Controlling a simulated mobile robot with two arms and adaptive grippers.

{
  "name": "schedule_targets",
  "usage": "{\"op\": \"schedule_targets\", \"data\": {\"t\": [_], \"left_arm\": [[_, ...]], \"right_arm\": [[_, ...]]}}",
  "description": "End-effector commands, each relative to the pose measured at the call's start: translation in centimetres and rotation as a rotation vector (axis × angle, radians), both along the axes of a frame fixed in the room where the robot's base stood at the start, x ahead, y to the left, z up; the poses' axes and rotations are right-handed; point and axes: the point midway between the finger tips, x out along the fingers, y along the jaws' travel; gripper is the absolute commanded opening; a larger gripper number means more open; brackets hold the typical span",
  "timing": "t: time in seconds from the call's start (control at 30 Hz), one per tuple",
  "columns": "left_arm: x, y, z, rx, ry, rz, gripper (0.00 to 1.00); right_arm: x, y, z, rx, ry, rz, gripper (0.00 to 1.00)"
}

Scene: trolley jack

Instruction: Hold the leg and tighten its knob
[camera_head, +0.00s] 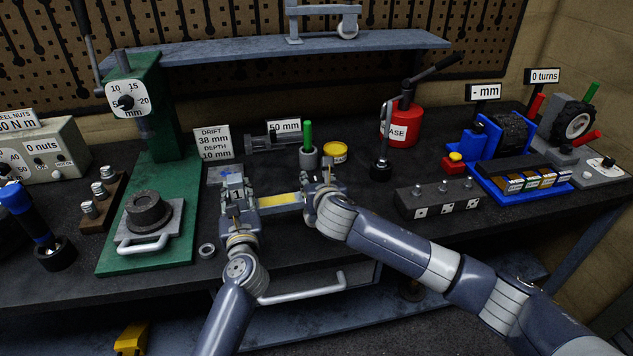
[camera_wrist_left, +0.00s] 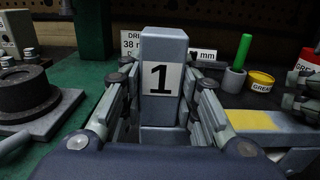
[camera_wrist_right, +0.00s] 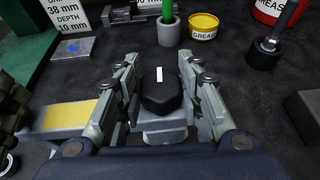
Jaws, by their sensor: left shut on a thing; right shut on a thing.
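The leg (camera_wrist_left: 162,50) is a grey upright block with a "1" label, seen in the left wrist view. My left gripper (camera_head: 236,186) is shut on it, with one finger on each side. The knob (camera_wrist_right: 160,97) is black with a white mark and sits on a grey base in the right wrist view. My right gripper (camera_head: 322,184) is shut on the knob, fingers on both sides. A grey bar with a yellow patch (camera_head: 281,201) runs between the two grippers. In the head view the grippers mostly hide the knob.
A green press (camera_head: 187,215) stands at left, with a small ring (camera_head: 207,250) on the bench. Behind are a green-handled tool in a grey cup (camera_head: 308,152), a yellow grease tin (camera_head: 336,152) and a red grease can (camera_head: 402,128). A grey block (camera_head: 438,198) lies to the right.

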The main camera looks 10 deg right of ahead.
Motion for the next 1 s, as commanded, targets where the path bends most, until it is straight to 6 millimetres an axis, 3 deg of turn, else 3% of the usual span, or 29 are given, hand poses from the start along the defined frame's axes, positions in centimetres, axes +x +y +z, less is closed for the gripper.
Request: {"op": "schedule_targets", "data": {"t": [0.03,0.6,1.0], "left_arm": [[-0.21,-0.05,-1.10,-0.001,0.018,-0.001,0.00],[-0.21,-0.06,-1.11,-0.002,0.018,-0.001,0.00],[-0.21,-0.03,-1.11,-0.003,0.019,0.000,0.00]], "right_arm": [[0.00,0.12,-0.15,0.001,0.002,-0.026,0.10],[0.04,0.07,-0.06,0.007,0.000,-0.449,0.10],[-0.03,-0.01,-0.04,0.009,-0.002,-0.593,0.10]]}}
